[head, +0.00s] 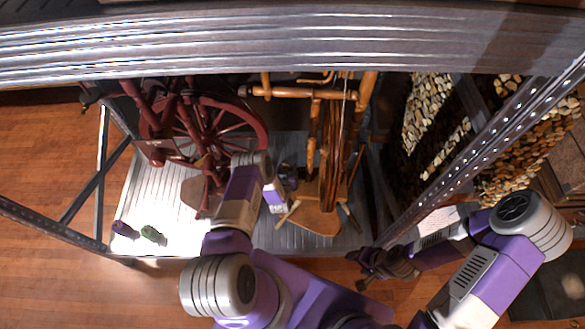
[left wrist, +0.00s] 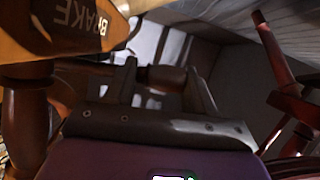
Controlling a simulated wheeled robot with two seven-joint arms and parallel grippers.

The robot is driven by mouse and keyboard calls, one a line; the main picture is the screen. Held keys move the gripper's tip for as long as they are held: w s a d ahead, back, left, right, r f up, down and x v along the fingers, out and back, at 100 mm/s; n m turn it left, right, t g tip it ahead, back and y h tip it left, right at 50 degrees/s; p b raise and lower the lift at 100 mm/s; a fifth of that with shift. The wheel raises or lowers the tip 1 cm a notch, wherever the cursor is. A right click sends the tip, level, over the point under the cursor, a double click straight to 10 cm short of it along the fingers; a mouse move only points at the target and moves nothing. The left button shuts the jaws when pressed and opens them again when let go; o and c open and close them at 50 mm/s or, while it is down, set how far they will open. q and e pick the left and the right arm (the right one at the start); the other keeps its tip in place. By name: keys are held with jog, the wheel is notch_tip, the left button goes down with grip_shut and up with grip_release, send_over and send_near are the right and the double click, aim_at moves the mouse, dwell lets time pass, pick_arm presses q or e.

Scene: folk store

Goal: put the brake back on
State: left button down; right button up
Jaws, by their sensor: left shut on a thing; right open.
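A light wooden spinning wheel (head: 330,150) stands in the middle of the shelf. My right gripper (head: 368,268) is open and empty at the shelf's front right.
A dark red spinning wheel (head: 215,125) stands left of my left arm. A green item (head: 152,234) and a purple item (head: 124,229) lie at the shelf's front left. Metal shelf posts (head: 480,135) flank the bay, and a shelf board (head: 290,40) crosses above.

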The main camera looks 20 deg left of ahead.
pick_arm(q)
jog(key=shift+s+f+n, duration=0.1)
jog(key=shift+f+n, duration=0.1)
jog(key=shift+n, duration=0.1)
jog(key=shift+c, duration=2.3)
grip_release()
jog(key=shift+d+r, duration=0.1)
jog(key=shift+r, duration=0.05)
